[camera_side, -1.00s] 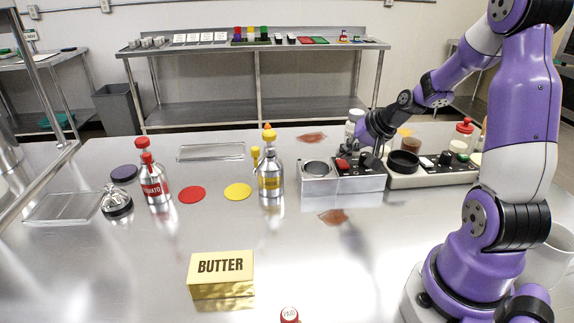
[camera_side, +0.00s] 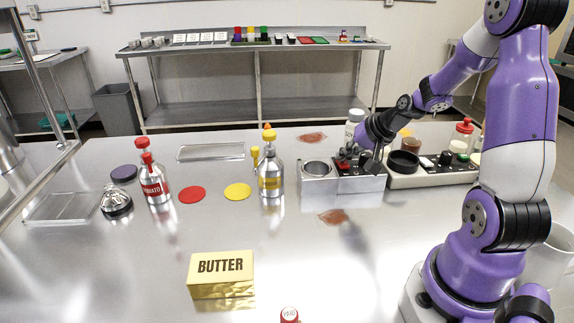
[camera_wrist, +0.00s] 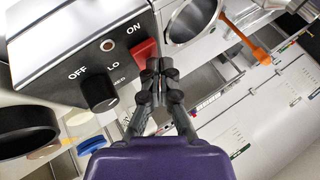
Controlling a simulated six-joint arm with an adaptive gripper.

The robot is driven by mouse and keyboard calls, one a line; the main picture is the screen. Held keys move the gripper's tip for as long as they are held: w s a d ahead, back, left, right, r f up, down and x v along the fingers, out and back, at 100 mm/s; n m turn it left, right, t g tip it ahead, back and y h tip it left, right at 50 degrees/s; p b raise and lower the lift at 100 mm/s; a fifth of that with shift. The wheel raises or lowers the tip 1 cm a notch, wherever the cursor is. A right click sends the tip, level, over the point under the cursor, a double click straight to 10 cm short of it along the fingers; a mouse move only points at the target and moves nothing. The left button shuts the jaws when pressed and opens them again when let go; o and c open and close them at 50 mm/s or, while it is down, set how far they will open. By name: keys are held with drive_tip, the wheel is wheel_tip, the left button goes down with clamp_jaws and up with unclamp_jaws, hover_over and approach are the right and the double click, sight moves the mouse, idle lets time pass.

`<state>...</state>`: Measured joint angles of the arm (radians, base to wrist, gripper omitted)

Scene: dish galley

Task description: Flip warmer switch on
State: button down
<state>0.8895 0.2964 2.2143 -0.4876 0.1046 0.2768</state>
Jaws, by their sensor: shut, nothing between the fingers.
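The warmer (camera_side: 318,187) is a steel box with a round well and a dark control panel. It also shows in the wrist view (camera_wrist: 60,45), with a red rocker switch (camera_wrist: 146,50) beside the printed word ON and a black knob (camera_wrist: 100,94) near OFF and LO. The red switch also shows in the side view (camera_side: 342,166). My gripper (camera_wrist: 158,66) is shut and empty, its fingertips right beside the red switch and covering part of its edge. I cannot tell whether they touch it, or which way the switch is tipped.
A second unit with a black round top (camera_side: 403,162) and knobs stands just right of the warmer. A yellow-capped bottle (camera_side: 270,170) stands to the left. A white shaker (camera_side: 354,120) is behind. The red bottle (camera_side: 153,180) and butter box (camera_side: 221,272) are farther off.

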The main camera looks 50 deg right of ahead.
sight(345, 163)
drive_tip(key=shift+s+a+f, duration=0.15)
drive_tip(key=shift+s+f, duration=0.05)
drive_tip(key=shift+f, duration=0.45)
idle(0.4)
idle(0.4)
drive_tip(key=shift+s+r, duration=0.1)
drive_tip(key=shift+r, duration=0.55)
drive_tip(key=shift+w+d+r, duration=0.15)
drive_tip(key=shift+w+r, duration=0.05)
drive_tip(key=shift+r, duration=1.1)
drive_tip(key=shift+w+d+r, duration=0.15)
drive_tip(key=shift+r, duration=1.15)
